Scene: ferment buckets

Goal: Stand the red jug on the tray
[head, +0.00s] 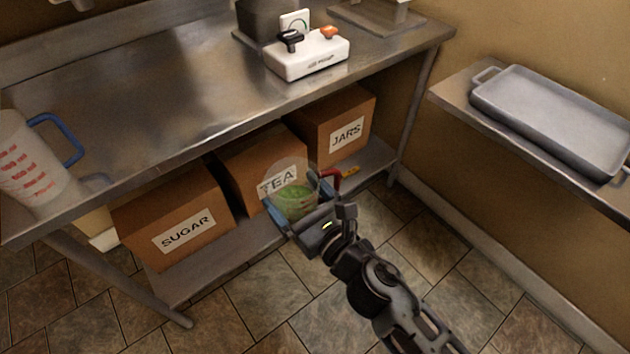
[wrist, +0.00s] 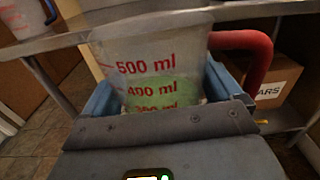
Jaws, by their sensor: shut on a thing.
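My gripper (head: 297,217) is shut on the red jug (head: 293,190), a clear measuring jug with a red handle and green contents. The jug is held in the air in front of the cardboard boxes, about upright. In the wrist view the jug (wrist: 150,62) sits between the blue fingers, with red millilitre marks facing me and the red handle on the right. Its lower part is hidden by my gripper. The grey tray (head: 550,118) lies on the shelf at the right in the head view, well apart from the jug, and its visible inside is empty.
A jug with a blue handle (head: 35,160) stands on the steel table (head: 165,110) at the left. A white device (head: 306,57) with black and orange taps sits at the back. Boxes marked SUGAR (head: 175,215), TEA (head: 250,165) and JARS (head: 335,120) fill the lower shelf.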

